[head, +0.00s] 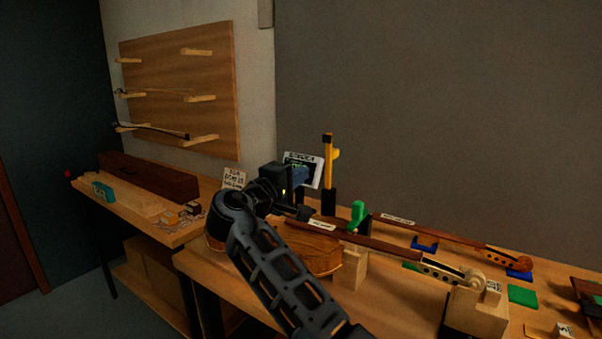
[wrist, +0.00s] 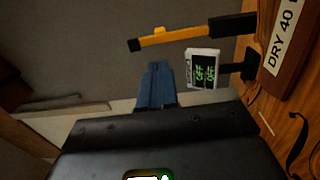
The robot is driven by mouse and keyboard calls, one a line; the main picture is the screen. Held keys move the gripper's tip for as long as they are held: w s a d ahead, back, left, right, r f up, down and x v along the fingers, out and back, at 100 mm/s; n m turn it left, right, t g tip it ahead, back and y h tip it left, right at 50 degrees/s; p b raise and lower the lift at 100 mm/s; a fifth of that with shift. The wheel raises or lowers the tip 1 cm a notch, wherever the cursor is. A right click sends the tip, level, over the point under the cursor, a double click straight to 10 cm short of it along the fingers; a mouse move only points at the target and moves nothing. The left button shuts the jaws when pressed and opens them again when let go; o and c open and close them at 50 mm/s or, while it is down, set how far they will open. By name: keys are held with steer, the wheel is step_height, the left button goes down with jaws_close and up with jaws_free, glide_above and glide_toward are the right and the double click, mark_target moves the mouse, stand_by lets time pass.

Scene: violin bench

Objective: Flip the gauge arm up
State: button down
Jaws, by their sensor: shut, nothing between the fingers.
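A yellow bar (head: 334,168) with a black tip stands upright from a black base (head: 329,203) at the back of the bench; I take it for the gauge arm. A short yellow stub sticks out near its top. In the wrist view the yellow bar (wrist: 175,38) lies sideways across the upper middle. My gripper (head: 309,176) is shut and empty, its blue fingers together, just left of the bar in the head view. In the wrist view the fingertips (wrist: 155,68) are below the bar in the picture, apart from it.
A small display (wrist: 203,68) with green digits stands beside the bar, partly behind my gripper in the head view. A violin body (head: 310,252) and a long dark neck (head: 350,236) lie in front. A green clamp (head: 357,214) stands to the right.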

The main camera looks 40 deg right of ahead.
mark_target(329, 154)
steer(key=p+x, duration=0.2)
steer(key=x, duration=0.9)
steer(key=shift+d, duration=0.1)
steer(key=shift+w+d, duration=0.1)
steer(key=shift+w+d+r+b, duration=0.1)
steer(key=shift+d+r+b, duration=0.05)
steer(key=shift+d+b, duration=0.25)
steer(key=shift+w+d+r+b, duration=0.1)
steer(key=shift+w+d+b, duration=0.05)
steer(key=shift+d+b, duration=0.25)
steer(key=shift+w+d+r, duration=0.1)
steer(key=shift+d, duration=0.1)
steer(key=shift+r, duration=0.15)
steer(key=shift+a, duration=0.1)
